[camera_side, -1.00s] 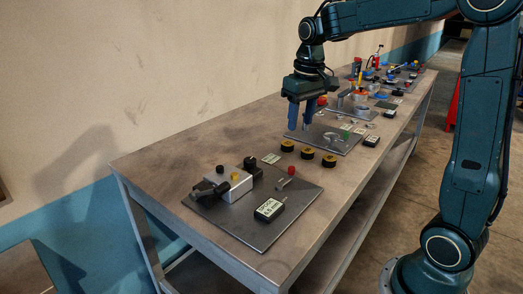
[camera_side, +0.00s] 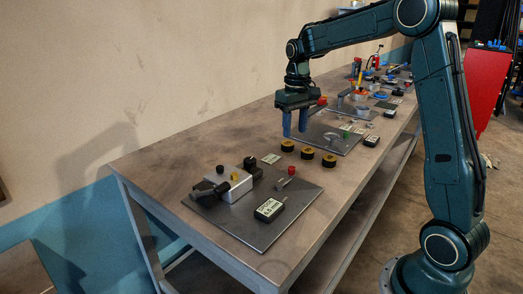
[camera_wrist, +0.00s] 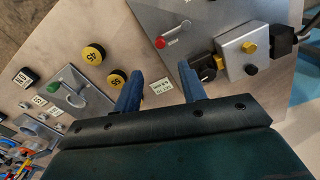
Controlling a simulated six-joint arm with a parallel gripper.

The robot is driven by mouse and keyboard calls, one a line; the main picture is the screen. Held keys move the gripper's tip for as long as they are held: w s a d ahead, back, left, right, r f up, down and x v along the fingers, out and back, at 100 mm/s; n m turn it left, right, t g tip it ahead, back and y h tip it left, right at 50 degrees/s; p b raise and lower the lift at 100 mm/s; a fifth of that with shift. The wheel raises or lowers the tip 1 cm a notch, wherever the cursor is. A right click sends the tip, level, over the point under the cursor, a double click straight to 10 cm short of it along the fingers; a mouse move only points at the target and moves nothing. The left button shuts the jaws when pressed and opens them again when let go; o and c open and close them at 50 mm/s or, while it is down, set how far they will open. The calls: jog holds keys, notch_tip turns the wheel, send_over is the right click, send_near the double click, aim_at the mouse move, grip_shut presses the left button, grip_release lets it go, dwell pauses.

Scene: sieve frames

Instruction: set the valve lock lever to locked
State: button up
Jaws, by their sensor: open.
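A small lever with a red knob (camera_side: 291,170) stands on the near metal plate (camera_side: 240,233). In the wrist view its red knob (camera_wrist: 160,42) is at the top middle, and its thin metal arm (camera_wrist: 174,34) runs up and right to a silver pivot. I cannot read which setting it points to.
Several black-and-yellow round pucks (camera_side: 307,153) lie between the near plate and a second fixture plate (camera_side: 333,142). A black box with a white label (camera_side: 270,208) sits on the near plate's right side. More fixtures stand farther back. The near left of the bench is clear.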

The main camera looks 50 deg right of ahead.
aim_at(292, 168)
notch_tip(292, 168, down, 12)
jog(key=shift+f, duration=0.25)
dwell(0.4)
grip_shut()
